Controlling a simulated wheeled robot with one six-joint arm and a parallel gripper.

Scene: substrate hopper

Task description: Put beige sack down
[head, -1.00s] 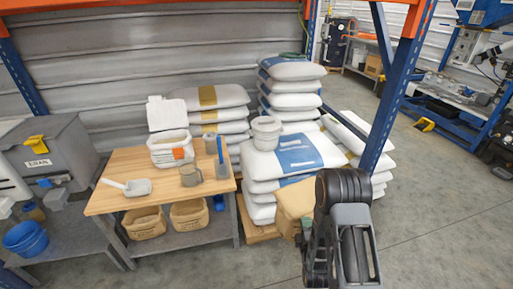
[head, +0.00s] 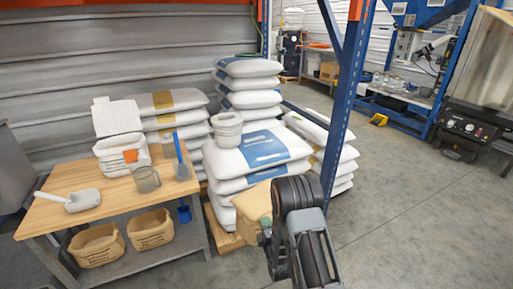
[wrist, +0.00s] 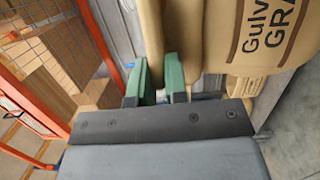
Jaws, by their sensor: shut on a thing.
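The beige sack (head: 253,204) is held up in front of my arm in the head view, partly hidden behind the dark wrist joint. In the wrist view, the sack (wrist: 262,38) fills the upper right, with dark printed letters on it. My gripper (wrist: 157,82) has green fingers shut on a fold of the sack. In the head view the gripper (head: 264,236) is mostly hidden behind my arm. The sack appears in front of the white sack stack; the gap between them cannot be told.
A wooden workbench (head: 105,185) stands left. A blue rack post (head: 346,95) rises behind my arm. Open concrete floor (head: 420,210) lies right.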

